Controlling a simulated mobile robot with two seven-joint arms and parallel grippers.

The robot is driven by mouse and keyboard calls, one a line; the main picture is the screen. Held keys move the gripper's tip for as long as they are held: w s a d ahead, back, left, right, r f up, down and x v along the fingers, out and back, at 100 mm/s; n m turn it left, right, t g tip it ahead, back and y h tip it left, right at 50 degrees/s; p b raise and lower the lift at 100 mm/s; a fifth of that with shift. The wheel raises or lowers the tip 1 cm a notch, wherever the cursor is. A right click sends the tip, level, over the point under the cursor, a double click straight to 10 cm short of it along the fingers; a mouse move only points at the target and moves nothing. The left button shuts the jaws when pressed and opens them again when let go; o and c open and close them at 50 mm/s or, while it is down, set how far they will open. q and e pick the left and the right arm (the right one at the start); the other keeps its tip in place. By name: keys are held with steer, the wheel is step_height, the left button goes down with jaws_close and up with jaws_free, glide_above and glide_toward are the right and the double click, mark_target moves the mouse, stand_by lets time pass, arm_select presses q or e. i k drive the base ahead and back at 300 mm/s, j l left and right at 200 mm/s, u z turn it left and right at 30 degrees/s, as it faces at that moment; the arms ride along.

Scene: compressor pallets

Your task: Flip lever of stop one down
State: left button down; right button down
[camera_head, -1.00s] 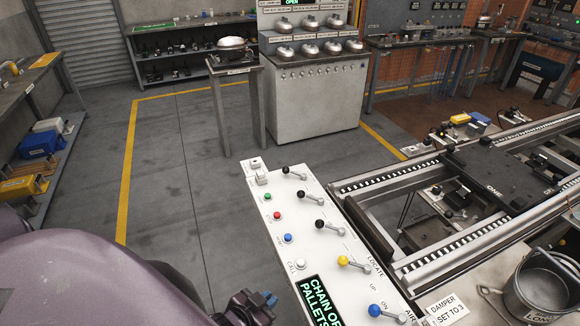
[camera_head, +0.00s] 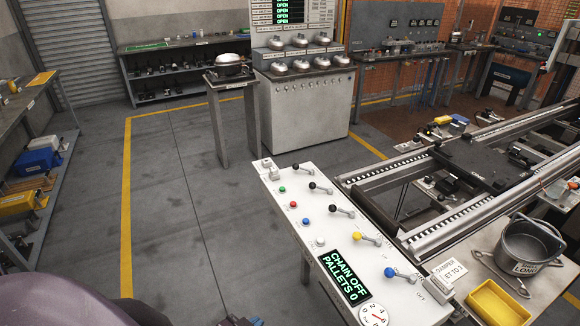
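A white control console (camera_head: 290,222) stands in front of me with a row of ball-knob levers. Three have black knobs: the far lever (camera_head: 303,168), the second lever (camera_head: 320,187) and the third lever (camera_head: 341,211). Nearer are a yellow-knobbed lever (camera_head: 366,238) and a blue-knobbed lever (camera_head: 398,274). The labels beside the black levers are too small to read. My purple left arm is at the bottom left. A dark part with a bit of blue shows at the bottom edge, too cut off to show finger opening. No gripper touches a lever. My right gripper is out of view.
The console display (camera_head: 345,275) reads "CHAIN OFF PALLETS 0". A conveyor frame (camera_head: 450,232) runs along the console's right side. A grey bucket (camera_head: 530,243) and a yellow tray (camera_head: 497,303) sit at the right. Open floor (camera_head: 195,235) lies to the left.

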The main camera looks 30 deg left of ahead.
mark_target(295, 167)
steer(key=z, duration=1.55)
steer(key=k+j, duration=0.1)
steer(key=j, duration=0.4)
steer(key=k+j, duration=0.15)
steer(key=j, duration=0.4)
steer(key=k+j, duration=0.1)
steer(key=j, duration=0.4)
steer(key=k+j, duration=0.15)
steer(key=j, duration=0.35)
steer(key=k+j, duration=0.1)
steer(key=j, duration=0.45)
steer(key=k+j, duration=0.1)
steer(key=j, duration=0.4)
steer(key=k+j, duration=0.15)
steer(key=j, duration=0.35)
steer(key=k+j, duration=0.1)
steer(key=j, duration=0.45)
